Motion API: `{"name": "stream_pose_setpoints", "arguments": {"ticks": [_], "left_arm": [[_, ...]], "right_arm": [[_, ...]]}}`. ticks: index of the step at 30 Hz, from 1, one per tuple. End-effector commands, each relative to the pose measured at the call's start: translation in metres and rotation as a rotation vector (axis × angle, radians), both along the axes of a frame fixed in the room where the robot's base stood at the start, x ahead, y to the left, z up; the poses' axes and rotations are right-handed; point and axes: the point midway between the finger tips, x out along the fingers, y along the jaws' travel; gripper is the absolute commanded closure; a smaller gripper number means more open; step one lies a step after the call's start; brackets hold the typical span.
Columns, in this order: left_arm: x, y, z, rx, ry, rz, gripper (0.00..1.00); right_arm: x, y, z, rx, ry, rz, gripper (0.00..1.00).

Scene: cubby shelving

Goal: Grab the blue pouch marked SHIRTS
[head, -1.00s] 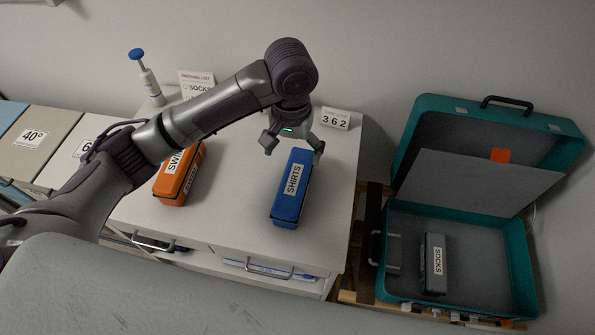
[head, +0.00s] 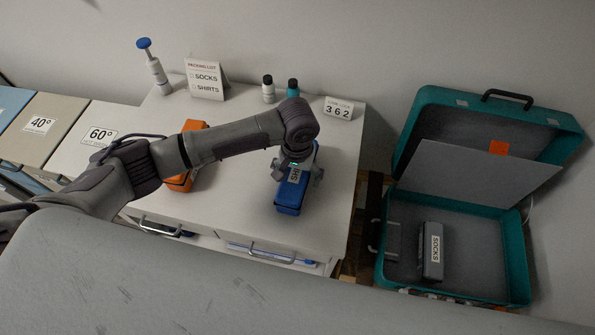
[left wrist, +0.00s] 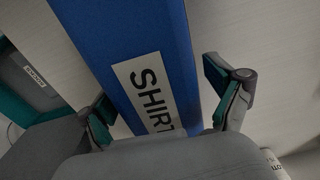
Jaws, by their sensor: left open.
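The blue pouch marked SHIRTS (head: 290,203) lies on the white cabinet top in the head view, its upper part hidden by my left gripper. My left gripper (head: 297,177) is right over the pouch, pointing down. In the left wrist view the blue pouch (left wrist: 135,50) runs between the two fingers, its white SHIRTS label partly cut off by the gripper body. The left gripper (left wrist: 165,100) is open, one finger on each side of the pouch, with a visible gap on the right side. My right gripper is not in view.
An orange pouch (head: 180,182) lies to the left, partly behind my arm. A packing list card (head: 207,80), bottles and a 362 sign (head: 338,109) stand at the back. An open teal suitcase (head: 525,255) at right holds a grey SOCKS pouch (head: 433,252).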

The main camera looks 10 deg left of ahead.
Motion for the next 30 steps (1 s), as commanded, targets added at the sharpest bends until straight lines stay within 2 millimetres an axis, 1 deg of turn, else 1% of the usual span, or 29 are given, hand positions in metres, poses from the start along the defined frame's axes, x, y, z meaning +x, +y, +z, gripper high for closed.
{"name": "stream_pose_setpoints", "arguments": {"ticks": [3, 6, 7, 14, 15, 17, 18, 21, 30], "left_arm": [[0.0002, -0.0001, -0.0018, 0.000, -0.001, 0.000, 0.08], [0.0002, -0.0002, -0.0016, 0.000, -0.001, -0.001, 0.08], [0.0002, -0.0002, -0.0016, 0.000, -0.001, -0.001, 0.10], [0.0002, -0.0002, -0.0013, 0.000, -0.001, -0.001, 0.48], [0.0002, -0.0002, -0.0013, 0.000, -0.001, -0.001, 0.55], [0.0002, -0.0002, -0.0012, 0.000, -0.001, -0.001, 0.65], [0.0003, -0.0002, -0.0012, 0.000, -0.001, -0.001, 0.72], [0.0007, -0.0003, -0.0005, -0.001, -0.002, -0.001, 0.86], [0.0009, -0.0006, 0.0021, -0.002, -0.003, -0.001, 0.87]], "right_arm": [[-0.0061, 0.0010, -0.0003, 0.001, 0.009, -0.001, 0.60], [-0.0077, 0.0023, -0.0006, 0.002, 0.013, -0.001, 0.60], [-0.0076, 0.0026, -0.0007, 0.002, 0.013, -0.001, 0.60], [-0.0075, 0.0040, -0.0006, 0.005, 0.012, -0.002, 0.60], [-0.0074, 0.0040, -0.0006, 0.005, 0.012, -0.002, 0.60], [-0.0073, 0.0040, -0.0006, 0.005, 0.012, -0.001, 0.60], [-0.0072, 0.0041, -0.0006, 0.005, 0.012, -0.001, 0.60], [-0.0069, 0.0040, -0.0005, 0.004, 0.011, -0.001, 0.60], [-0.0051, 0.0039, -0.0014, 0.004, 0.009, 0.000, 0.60]]}}
